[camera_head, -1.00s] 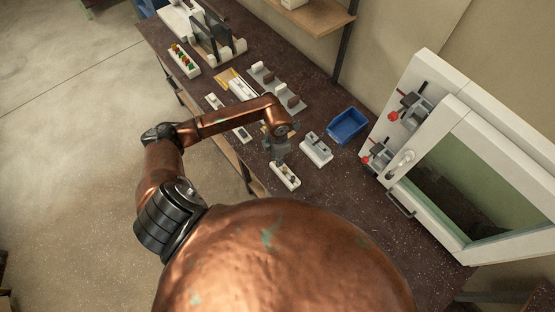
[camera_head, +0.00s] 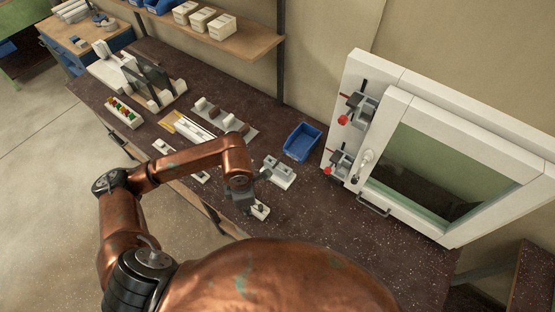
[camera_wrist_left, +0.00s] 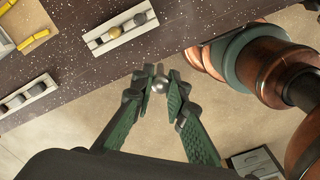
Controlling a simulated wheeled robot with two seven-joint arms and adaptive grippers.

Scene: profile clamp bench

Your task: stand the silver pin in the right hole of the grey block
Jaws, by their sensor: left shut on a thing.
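The silver pin (camera_wrist_left: 159,85) shows in the left wrist view as a round shiny end between the green fingertips of my left gripper (camera_wrist_left: 160,88). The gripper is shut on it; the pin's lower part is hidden. In the head view, my left gripper (camera_head: 243,199) is near the front edge of the bench, in front of and left of the pale grey block (camera_head: 279,172). This block has dark spots on top; its holes are too small to make out. The gripper partly covers a small pale holder (camera_head: 261,211). My right gripper is not in view.
A blue bin (camera_head: 302,141) stands behind the grey block. A white cabinet (camera_head: 352,106) with red-tipped clamps is at right. In the left wrist view, two pale holders (camera_wrist_left: 105,46) (camera_wrist_left: 46,80) carry round pieces. Bare bench lies right of the block.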

